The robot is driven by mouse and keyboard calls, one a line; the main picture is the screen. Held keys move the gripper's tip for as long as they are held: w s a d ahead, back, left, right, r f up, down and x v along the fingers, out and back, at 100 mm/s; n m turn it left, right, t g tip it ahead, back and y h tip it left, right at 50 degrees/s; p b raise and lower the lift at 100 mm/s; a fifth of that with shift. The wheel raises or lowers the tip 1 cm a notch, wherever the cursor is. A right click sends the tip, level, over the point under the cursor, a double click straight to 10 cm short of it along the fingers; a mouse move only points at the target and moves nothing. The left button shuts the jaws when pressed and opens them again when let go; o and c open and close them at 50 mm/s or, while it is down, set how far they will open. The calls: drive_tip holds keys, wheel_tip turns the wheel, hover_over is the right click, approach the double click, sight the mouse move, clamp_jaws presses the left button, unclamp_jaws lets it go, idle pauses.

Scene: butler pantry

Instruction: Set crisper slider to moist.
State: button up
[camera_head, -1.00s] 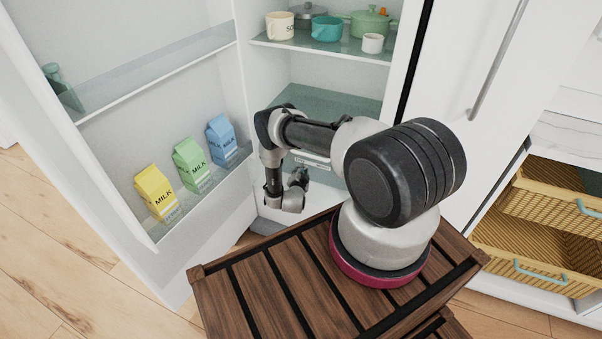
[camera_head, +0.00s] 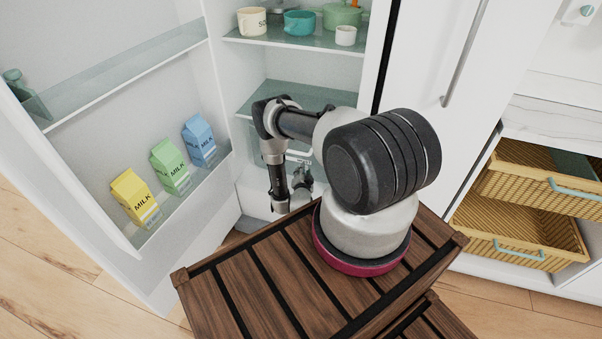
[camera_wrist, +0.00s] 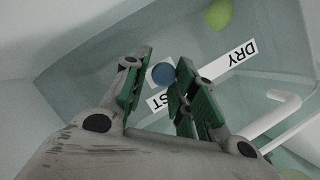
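The crisper's label strip shows in the wrist view, with "DRY" (camera_wrist: 240,52) toward the right and letters ending in "ST" (camera_wrist: 183,99) toward the left, partly hidden by my finger. A round blue piece (camera_wrist: 163,75), which looks like the slider knob, lies beside the strip near the "ST" end. My gripper (camera_wrist: 160,68) is open, its two green-padded fingers on either side of the blue piece in the picture. I cannot tell whether they touch it. In the head view my gripper (camera_head: 302,174) is low in the open fridge, before the crisper, partly hidden by my arm.
A white bar-like handle (camera_wrist: 275,117) is right of my fingers. A green round thing (camera_wrist: 219,14) shows at the top. A glass shelf (camera_head: 262,99) is above the crisper. Milk cartons (camera_head: 170,165) stand on the door at left. A wooden slatted surface (camera_head: 250,285) is below my arm.

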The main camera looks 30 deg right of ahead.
drive_tip(key=shift+o, duration=1.2)
drive_tip(key=v, duration=1.2)
drive_tip(key=shift+f, duration=0.1)
